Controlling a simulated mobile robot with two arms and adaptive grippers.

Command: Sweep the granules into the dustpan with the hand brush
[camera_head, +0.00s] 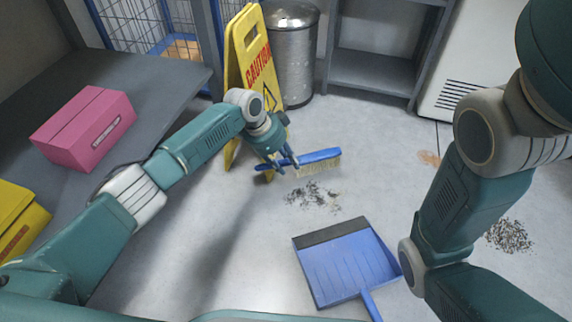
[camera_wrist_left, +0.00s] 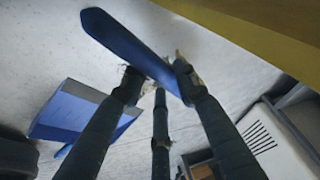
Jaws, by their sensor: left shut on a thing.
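My left gripper (camera_head: 284,163) is shut on the hand brush (camera_head: 318,157), which has a blue back and pale bristles. The brush is just behind a scattered patch of dark granules (camera_head: 313,196) on the floor. In the left wrist view the brush's blue back (camera_wrist_left: 125,47) lies across the fingers (camera_wrist_left: 158,85). The blue dustpan (camera_head: 342,262) lies on the floor nearer to me, its dark lip facing the granules, and it also shows in the left wrist view (camera_wrist_left: 70,112). My right arm crosses the right side; its gripper is out of the picture.
A yellow caution sign (camera_head: 250,65) stands close behind my left gripper, beside a metal bin (camera_head: 293,55). A pink box (camera_head: 84,127) sits on a grey surface at left.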

